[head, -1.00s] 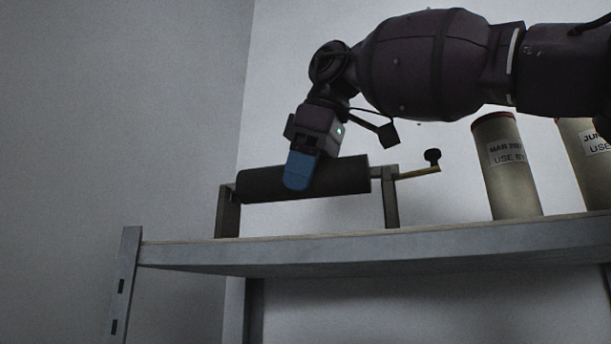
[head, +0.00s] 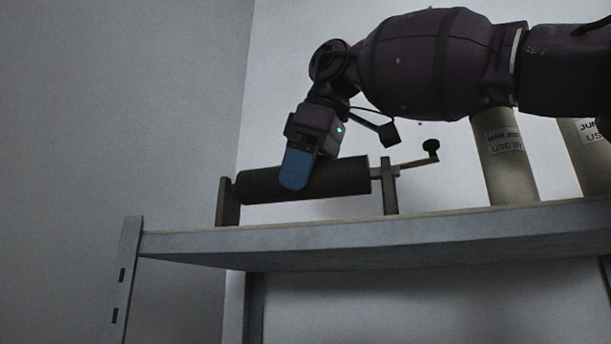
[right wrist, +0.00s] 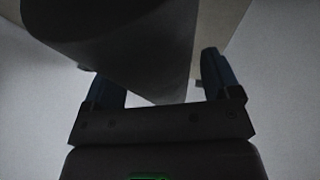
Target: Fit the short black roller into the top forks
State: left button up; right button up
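The short black roller (head: 345,177) lies nearly level between the two upright posts of a stand, left post (head: 228,205) and right post (head: 389,190). My right gripper (head: 296,170) is shut on the roller from above, left of its middle, with a blue finger across its near side. In the right wrist view the roller (right wrist: 150,50) runs between the two fingers of the gripper (right wrist: 160,75). The roller's ends are beside the post tops; I cannot tell whether they sit in the forks. My left gripper is out of view.
The stand is on a grey shelf (head: 330,242). A crank with a dark knob (head: 431,145) sticks out right of the right post. Two labelled canisters (head: 508,165) (head: 590,160) stand farther right, partly behind my arm. A wall is at left.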

dwell(0.3)
jog(key=p+v, duration=0.2)
jog(key=v, duration=0.8)
jog(key=shift+r, duration=0.35)
jog(key=shift+s+d, duration=0.1)
jog(key=shift+s, duration=0.05)
